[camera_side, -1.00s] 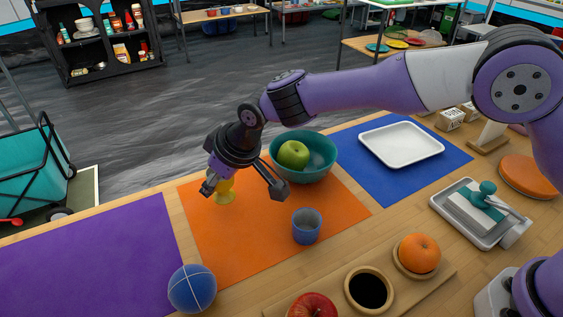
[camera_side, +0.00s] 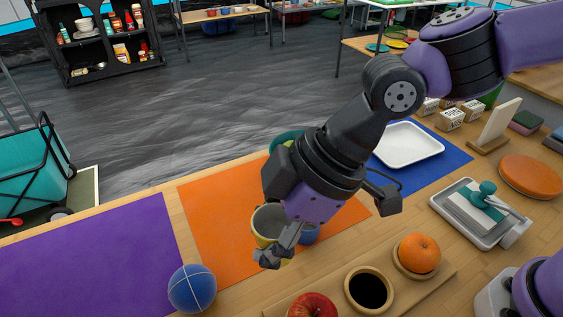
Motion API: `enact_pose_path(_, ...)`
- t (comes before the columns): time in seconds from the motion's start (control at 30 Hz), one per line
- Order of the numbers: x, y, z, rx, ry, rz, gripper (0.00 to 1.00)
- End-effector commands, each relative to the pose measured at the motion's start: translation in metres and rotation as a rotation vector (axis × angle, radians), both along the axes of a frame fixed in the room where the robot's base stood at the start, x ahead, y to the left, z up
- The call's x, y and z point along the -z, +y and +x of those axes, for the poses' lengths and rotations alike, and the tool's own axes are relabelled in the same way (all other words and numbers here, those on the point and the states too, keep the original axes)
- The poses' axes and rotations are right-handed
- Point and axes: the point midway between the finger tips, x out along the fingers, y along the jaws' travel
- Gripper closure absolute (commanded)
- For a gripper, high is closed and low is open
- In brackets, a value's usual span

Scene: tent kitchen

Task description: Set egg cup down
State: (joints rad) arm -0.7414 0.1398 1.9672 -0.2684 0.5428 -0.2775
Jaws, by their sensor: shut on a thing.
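The yellow egg cup (camera_side: 262,240) is in my gripper (camera_side: 275,250), above the front part of the orange mat (camera_side: 220,215). Its mouth faces up and its lower part is largely hidden by a finger. My gripper is shut on it. The small blue cup (camera_side: 311,236) is just behind and to the right of the egg cup, mostly hidden by my gripper. I cannot tell whether the egg cup touches the mat or the blue cup.
The teal bowl (camera_side: 284,138) is mostly hidden behind my arm. A blue ball (camera_side: 192,289) lies at the front left. A wooden board holds an orange (camera_side: 419,252) and a red apple (camera_side: 312,307). A white tray (camera_side: 407,145) sits on the blue mat.

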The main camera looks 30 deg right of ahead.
Motion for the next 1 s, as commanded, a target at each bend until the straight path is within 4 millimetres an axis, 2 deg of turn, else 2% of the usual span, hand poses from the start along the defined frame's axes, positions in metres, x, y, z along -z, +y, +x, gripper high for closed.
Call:
enact_pose_path(0.03,-0.003,-0.015,-0.021,-0.120,-0.002,0.003,0.93)
enact_pose_path(0.2,-0.004,-0.057,-0.104,-0.585,-0.005,0.000,0.93)
enact_pose_path(0.3,-0.004,-0.075,-0.143,-0.788,-0.005,0.000,0.93)
enact_pose_path(0.4,-0.003,-0.087,-0.169,-0.925,-0.006,-0.001,0.93)
enact_pose_path(0.5,-0.001,-0.094,-0.182,-0.999,-0.004,-0.002,0.93)
enact_pose_path(0.57,0.002,-0.096,-0.181,-1.016,-0.001,-0.002,0.93)
enact_pose_path(0.67,0.013,-0.101,-0.166,-1.021,0.005,-0.001,0.93)
enact_pose_path(0.9,0.048,-0.112,-0.109,-1.019,0.005,0.000,0.94)
enact_pose_path(1.0,0.059,-0.116,-0.091,-1.021,0.004,0.000,0.94)
